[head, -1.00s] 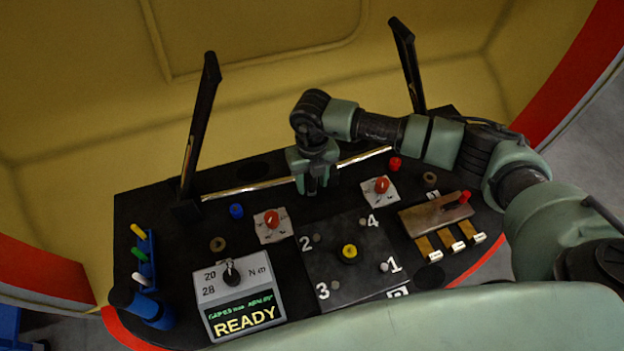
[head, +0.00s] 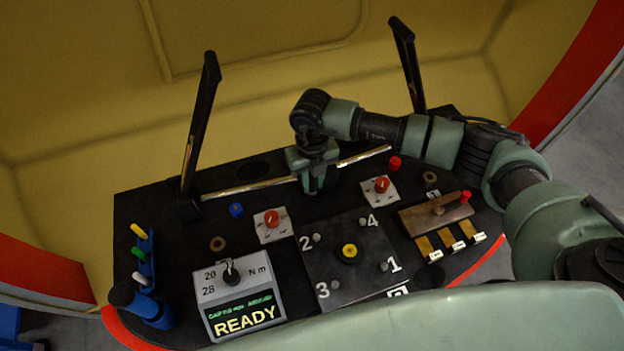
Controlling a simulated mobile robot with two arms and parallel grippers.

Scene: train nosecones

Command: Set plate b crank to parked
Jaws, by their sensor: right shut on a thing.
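A small crank with a red knob (head: 466,196) sits on a brownish metal plate (head: 410,219) at the right of the black desk. Two white plates each carry a red knob: one left of centre (head: 272,219), one right of centre (head: 381,185). I cannot read which is plate b. My right gripper (head: 315,189) points down at the back of the desk, away from the crank and both red knobs. It is shut on the shiny metal rail (head: 245,188), which shows on both sides of it; its fingertips hide the contact. My left gripper is not in view.
A dark plate numbered 1 to 4 with a yellow knob (head: 349,251) is in the middle. A grey box reading READY (head: 243,318) stands front left, beside a rack of coloured tools (head: 143,255). Two tall black levers (head: 197,140) rise at the back.

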